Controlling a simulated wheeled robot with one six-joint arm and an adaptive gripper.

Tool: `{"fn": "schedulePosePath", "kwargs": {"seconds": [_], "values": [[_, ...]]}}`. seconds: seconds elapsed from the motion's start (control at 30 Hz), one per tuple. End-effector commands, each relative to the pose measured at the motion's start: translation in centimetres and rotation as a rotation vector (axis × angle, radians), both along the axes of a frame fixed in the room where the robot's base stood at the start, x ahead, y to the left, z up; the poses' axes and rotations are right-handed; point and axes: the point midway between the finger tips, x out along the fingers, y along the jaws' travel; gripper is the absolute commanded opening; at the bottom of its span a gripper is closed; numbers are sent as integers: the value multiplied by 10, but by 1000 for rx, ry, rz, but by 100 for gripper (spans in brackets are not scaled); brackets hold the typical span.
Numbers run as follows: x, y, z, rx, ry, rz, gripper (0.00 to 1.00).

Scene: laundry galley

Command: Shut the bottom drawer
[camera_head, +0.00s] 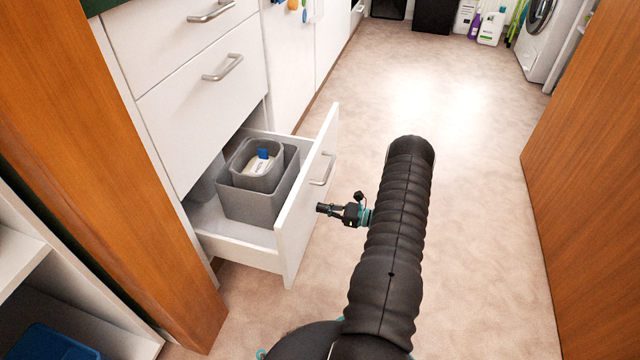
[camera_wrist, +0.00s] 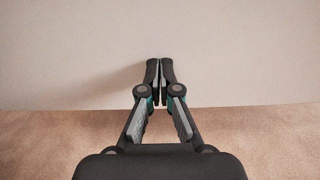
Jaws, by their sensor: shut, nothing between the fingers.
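The bottom drawer (camera_head: 237,254) of the white cabinet stands pulled out in the head view. Its white front panel (camera_head: 303,215) carries a metal bar handle (camera_head: 322,168) and faces right. My gripper (camera_head: 321,208) is shut and empty, pointing left at the front panel below the handle. In the wrist view the shut fingertips (camera_wrist: 160,64) point at the pale front panel (camera_wrist: 240,60), whose lower edge shows above the floor. I cannot tell whether the tips touch it. The handle is not in the wrist view.
Grey bins (camera_head: 258,195) with a blue-and-white item sit inside the drawer. Closed drawers (camera_head: 203,95) are above it. A wooden panel (camera_head: 100,170) stands at left, another wooden panel (camera_head: 585,170) at right. The floor (camera_head: 470,200) between is clear. A washing machine (camera_head: 550,35) stands far back.

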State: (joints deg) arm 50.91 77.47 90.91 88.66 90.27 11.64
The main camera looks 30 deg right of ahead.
Motion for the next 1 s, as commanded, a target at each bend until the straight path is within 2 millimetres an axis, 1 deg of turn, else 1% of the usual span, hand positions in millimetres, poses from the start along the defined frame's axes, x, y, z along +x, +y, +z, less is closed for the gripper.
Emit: {"fn": "schedulePosePath", "kwargs": {"seconds": [0.37, 0.77, 1.0], "values": [[8, 7, 0, 0, 0, 2, 0], [9, 8, 0, 0, 0, 1, 0], [22, 19, 0, -1, -1, 3, 0]]}}
